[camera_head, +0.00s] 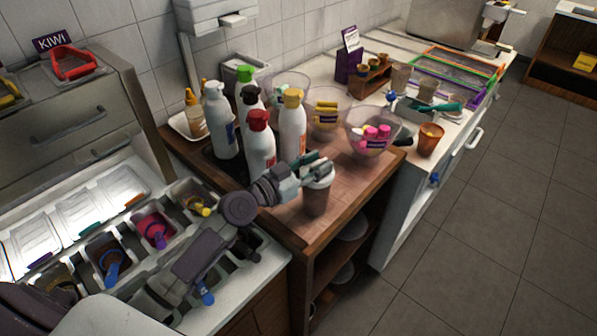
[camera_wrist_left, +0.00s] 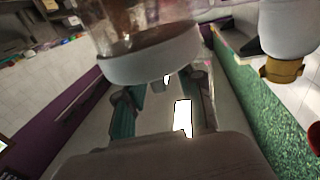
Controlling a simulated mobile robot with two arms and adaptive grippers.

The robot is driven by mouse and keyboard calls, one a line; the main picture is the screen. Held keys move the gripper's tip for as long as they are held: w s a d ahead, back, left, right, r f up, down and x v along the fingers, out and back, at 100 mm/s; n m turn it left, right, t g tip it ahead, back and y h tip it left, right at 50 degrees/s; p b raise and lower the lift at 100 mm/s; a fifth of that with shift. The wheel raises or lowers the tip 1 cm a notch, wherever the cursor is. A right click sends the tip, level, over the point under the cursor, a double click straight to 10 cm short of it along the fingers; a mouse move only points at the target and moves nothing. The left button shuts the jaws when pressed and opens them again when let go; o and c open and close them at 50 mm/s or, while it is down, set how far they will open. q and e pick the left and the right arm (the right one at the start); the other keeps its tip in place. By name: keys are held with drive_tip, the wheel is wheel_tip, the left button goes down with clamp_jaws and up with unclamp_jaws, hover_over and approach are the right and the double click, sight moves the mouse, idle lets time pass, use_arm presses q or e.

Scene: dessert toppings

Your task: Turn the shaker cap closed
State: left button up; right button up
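The shaker (camera_head: 316,198) stands upright near the front corner of the wooden counter, with a brown body and a white cap (camera_head: 318,178) on top. My left gripper (camera_head: 312,165) is at the cap, its teal fingers level with or just above it. In the left wrist view the picture is upside down: the white cap (camera_wrist_left: 152,62) sits below the clear body with brown contents (camera_wrist_left: 140,22). The gripper's fingers (camera_wrist_left: 163,98) show apart, with a gap between them; the cap hides their tips. A small nub on the cap lies between them. My right gripper is not in view.
Several bottles stand close behind the shaker, including a red-capped one (camera_head: 260,142) and a yellow-capped one (camera_head: 292,125). A clear bowl with pink items (camera_head: 368,133) stands to the right. Topping bins (camera_head: 152,228) lie at left. The counter right of the shaker is clear.

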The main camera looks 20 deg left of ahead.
use_arm(q)
drive_tip(key=v, duration=1.1)
drive_tip(key=shift+s, duration=0.15)
